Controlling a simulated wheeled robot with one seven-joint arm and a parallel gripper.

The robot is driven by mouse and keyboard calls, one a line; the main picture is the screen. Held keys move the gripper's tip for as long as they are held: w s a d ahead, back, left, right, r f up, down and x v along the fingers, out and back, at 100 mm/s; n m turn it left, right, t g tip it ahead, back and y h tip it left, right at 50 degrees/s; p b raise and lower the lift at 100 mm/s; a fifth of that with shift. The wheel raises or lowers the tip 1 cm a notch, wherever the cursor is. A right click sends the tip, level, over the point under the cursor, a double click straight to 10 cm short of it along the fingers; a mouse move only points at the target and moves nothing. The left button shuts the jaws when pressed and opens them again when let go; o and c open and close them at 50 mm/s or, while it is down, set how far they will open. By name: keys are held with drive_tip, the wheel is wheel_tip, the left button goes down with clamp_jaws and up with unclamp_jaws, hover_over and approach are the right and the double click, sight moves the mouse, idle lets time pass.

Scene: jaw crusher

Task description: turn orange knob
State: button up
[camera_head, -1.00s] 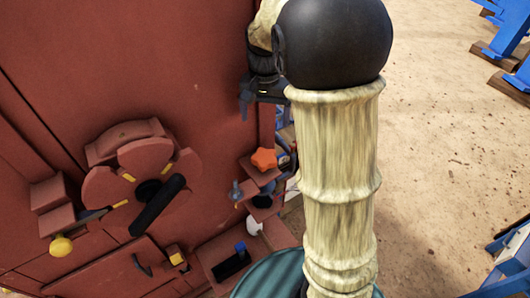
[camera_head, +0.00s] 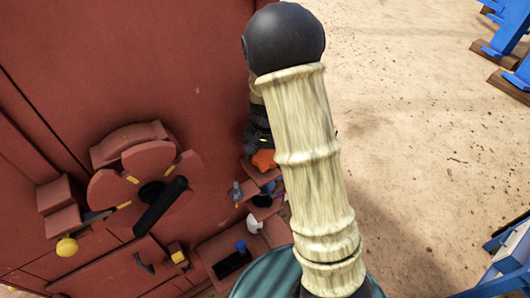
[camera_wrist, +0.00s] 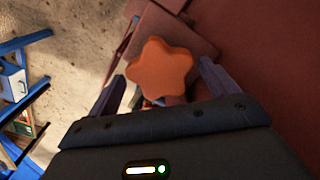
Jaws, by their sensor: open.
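The orange star-shaped knob (camera_head: 264,160) sits on a small red bracket on the side of the red machine, partly covered by my arm in the head view. In the wrist view the knob (camera_wrist: 160,69) lies ahead of and between the two fingers of my gripper (camera_wrist: 160,82). The fingers are spread apart, with gaps to the knob on both sides. I cannot tell how far the fingertips are from it in depth. In the head view my gripper is mostly hidden behind my arm, just above the knob.
The red machine wall (camera_head: 150,60) fills the left. A red wheel with a black handle (camera_head: 160,206), a yellow knob (camera_head: 67,246) and a blue switch (camera_head: 240,246) are on it. Blue stands (camera_head: 510,45) are at the far right. Sandy ground (camera_head: 420,140) between is clear.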

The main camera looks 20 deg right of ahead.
sight(265, 156)
drive_tip(key=shift+c, duration=0.3)
drive_tip(key=c, duration=0.9)
drive_tip(key=shift+n+b, duration=0.35)
drive_tip(key=shift+n, duration=1.15)
drive_tip(key=shift+c, duration=0.2)
drive_tip(key=o, duration=1)
wheel_tip(265, 156, up, 17)
drive_tip(key=b, duration=0.2)
drive_tip(key=shift+r, duration=0.2)
